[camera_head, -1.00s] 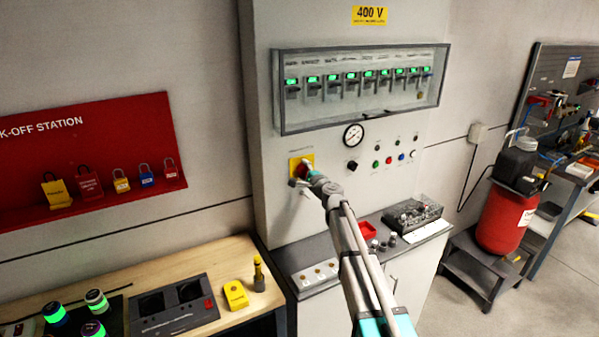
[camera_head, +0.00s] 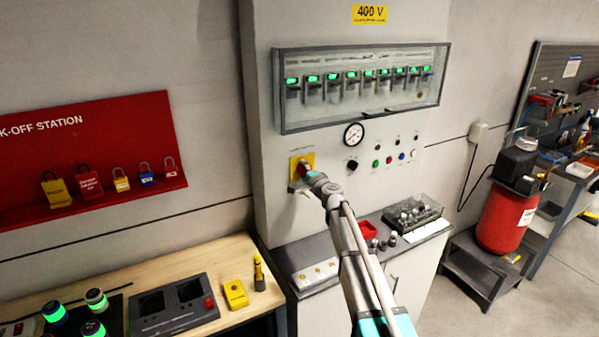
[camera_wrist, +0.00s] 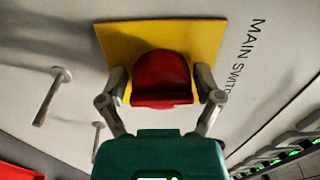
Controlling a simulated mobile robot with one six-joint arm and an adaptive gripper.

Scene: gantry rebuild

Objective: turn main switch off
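The main switch is a red knob (camera_wrist: 162,82) on a square yellow plate (camera_wrist: 118,42), with printed "MAIN SWIT…" lettering beside it in the wrist view. In the head view the yellow plate (camera_head: 294,162) is on the left of the tall grey cabinet, with the red knob (camera_head: 304,168) partly hidden by my gripper (camera_head: 302,180). In the wrist view the fingers of my gripper (camera_wrist: 161,76) stand on either side of the knob and appear to press on it. The knob's far side and exact contact are hard to see.
A glazed breaker row (camera_head: 360,85) with green lights is above the switch. A gauge (camera_head: 353,134) and several small buttons sit to the right. A shelf (camera_head: 325,260) with small parts is below. Bare pegs (camera_wrist: 52,95) stick out near the plate in the wrist view.

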